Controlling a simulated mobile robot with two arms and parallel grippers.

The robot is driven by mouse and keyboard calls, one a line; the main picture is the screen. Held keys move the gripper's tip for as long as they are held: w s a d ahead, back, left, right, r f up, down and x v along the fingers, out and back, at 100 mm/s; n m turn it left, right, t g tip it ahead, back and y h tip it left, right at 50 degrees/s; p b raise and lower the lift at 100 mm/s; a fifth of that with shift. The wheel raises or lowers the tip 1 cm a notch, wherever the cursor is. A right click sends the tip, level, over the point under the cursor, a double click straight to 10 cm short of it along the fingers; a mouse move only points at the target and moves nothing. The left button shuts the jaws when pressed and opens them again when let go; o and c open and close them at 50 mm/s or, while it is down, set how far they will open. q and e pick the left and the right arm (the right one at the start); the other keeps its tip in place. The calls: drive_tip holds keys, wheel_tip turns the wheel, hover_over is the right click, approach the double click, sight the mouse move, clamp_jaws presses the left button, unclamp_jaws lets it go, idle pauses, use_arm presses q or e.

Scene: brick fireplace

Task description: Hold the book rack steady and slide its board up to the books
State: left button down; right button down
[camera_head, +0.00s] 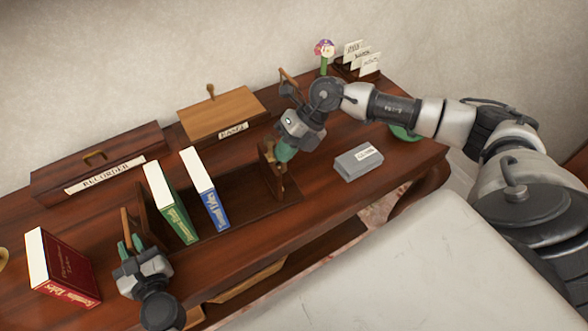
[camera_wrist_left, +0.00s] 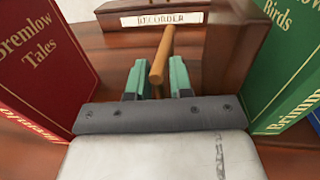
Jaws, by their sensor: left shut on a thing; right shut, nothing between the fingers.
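The book rack (camera_head: 245,208) is a dark wooden tray on the desk, with an end panel (camera_head: 152,212) at the left and an upright board (camera_head: 270,171) at the right. A green book (camera_head: 173,208) and a blue book (camera_head: 208,195) stand in it near the left panel, with a bare stretch of base between the blue book and the board. My left gripper (camera_head: 131,246) is shut on the rack's wooden handle (camera_wrist_left: 161,58) beside the left panel. My right gripper (camera_head: 284,152) is shut and empty at the board's right side; whether it touches cannot be told.
A red book (camera_head: 66,268) stands left of my left gripper. A recorder box (camera_head: 97,165) and a lighter wooden box (camera_head: 222,113) lie behind the rack. A grey box (camera_head: 358,162) lies to the right. A flower (camera_head: 324,52) and a card holder (camera_head: 357,66) stand at the back.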

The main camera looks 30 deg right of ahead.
sight(267, 159)
drive_tip(key=shift+a, duration=0.3)
drive_tip(key=shift+w+a, duration=0.15)
drive_tip(key=shift+a, duration=1.85)
drive_tip(key=shift+w+a, duration=0.2)
drive_tip(key=shift+a, duration=1.75)
drive_tip(key=shift+w+a, duration=0.15)
drive_tip(key=shift+a, duration=1.8)
drive_tip(key=shift+w+a, duration=0.2)
drive_tip(key=shift+a, duration=1.85)
